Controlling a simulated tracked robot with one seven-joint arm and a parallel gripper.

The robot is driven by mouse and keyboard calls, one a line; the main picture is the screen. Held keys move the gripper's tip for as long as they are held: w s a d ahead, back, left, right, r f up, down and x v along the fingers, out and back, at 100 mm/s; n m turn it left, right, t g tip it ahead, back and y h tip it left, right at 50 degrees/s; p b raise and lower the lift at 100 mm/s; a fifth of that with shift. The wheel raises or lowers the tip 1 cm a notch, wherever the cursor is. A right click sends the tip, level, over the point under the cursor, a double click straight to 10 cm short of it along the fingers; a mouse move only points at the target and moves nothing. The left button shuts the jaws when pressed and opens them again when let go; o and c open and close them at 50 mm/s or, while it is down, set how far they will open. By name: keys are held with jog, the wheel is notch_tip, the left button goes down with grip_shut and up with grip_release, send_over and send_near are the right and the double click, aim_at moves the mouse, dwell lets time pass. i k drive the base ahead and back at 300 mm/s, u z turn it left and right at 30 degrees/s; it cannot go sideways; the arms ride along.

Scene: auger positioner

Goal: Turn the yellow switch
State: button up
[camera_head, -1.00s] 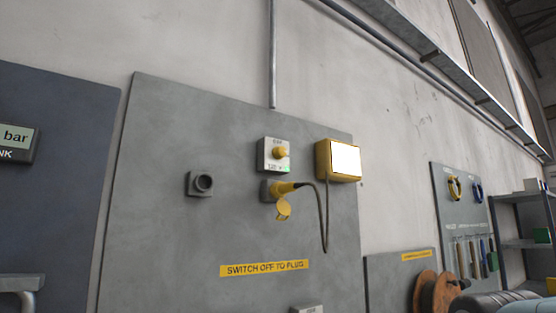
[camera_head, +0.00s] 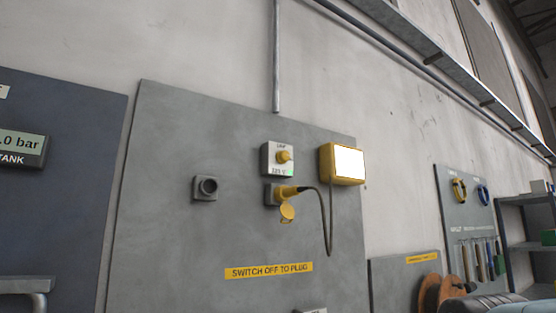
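The yellow switch (camera_head: 284,157) is a round knob on a small pale box fixed to a grey wall panel (camera_head: 180,230). A small label and a green mark show below the knob. A yellow plug (camera_head: 288,191) sits in the socket just under the switch box, with a yellow flap hanging below it. A dark cable runs from the plug down and up to a yellow lamp box (camera_head: 342,165) with a bright white face. No gripper fingers show in this view. A dark rounded shape at the bottom right edge may be part of my arm.
A second, empty grey socket (camera_head: 205,188) is on the panel to the left. A yellow label (camera_head: 269,271) reads "SWITCH OFF TO PLUG". A blue panel with a gauge (camera_head: 20,148) is at far left. A tool board (camera_head: 475,225) and shelves are at right.

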aim_at(283, 156)
jog(key=z, duration=2.1)
jog(key=i, duration=0.1)
jog(key=u, duration=3.35)
jog(key=k, duration=1.25)
jog(key=z, duration=1.3)
jog(key=i, duration=1)
jog(key=u, duration=0.05)
